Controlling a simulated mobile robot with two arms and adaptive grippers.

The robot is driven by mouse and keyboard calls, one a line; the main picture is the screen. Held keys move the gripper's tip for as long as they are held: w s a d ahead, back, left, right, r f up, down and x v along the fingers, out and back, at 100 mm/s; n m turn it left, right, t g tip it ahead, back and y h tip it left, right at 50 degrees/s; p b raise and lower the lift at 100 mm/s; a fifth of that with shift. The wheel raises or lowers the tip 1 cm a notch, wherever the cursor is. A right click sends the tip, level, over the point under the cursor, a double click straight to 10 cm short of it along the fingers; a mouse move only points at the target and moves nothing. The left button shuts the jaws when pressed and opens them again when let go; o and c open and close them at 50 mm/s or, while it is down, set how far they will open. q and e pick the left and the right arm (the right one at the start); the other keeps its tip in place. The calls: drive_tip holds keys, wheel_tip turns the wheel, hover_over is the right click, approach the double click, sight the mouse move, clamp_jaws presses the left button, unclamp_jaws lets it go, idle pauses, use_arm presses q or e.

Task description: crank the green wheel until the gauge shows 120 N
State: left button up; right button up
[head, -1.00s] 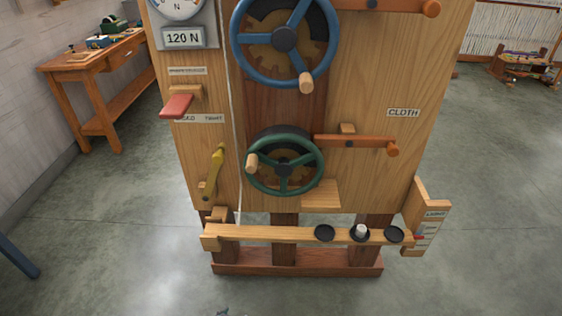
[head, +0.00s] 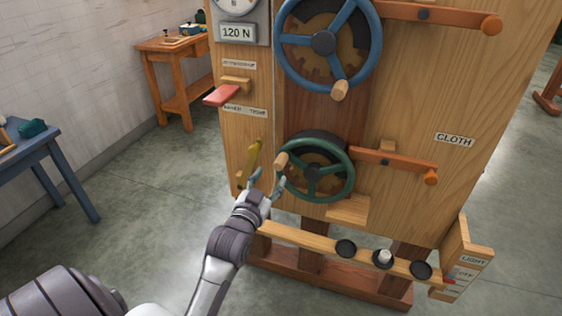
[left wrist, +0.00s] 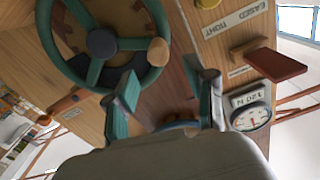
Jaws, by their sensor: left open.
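The green wheel (head: 346,185) is mounted low on the wooden panel, its wooden crank knob (head: 282,160) at the upper left of the rim. The gauge plate under the dial (head: 238,5) reads 120 N (head: 237,32). My left gripper (head: 268,183) is open and empty, just below and left of the knob. In the left wrist view the green wheel (left wrist: 158,20) is at upper left, with its knob (left wrist: 159,52) above the gap between my open fingers (left wrist: 165,98), apart from them. The gauge (left wrist: 254,118) shows there at right. My right gripper is not in view.
A blue wheel (head: 323,43) sits above the green one. Orange pawl bars (head: 400,165) lie to the right. A rail with black cups (head: 346,248) runs below.

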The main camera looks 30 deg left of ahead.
sight(278, 166)
use_arm(q)
drive_tip(key=x, duration=0.8)
drive_tip(key=shift+d, duration=0.15)
drive_tip(key=shift+s, duration=0.1)
drive_tip(key=shift+c, duration=0.4)
clamp_jaws()
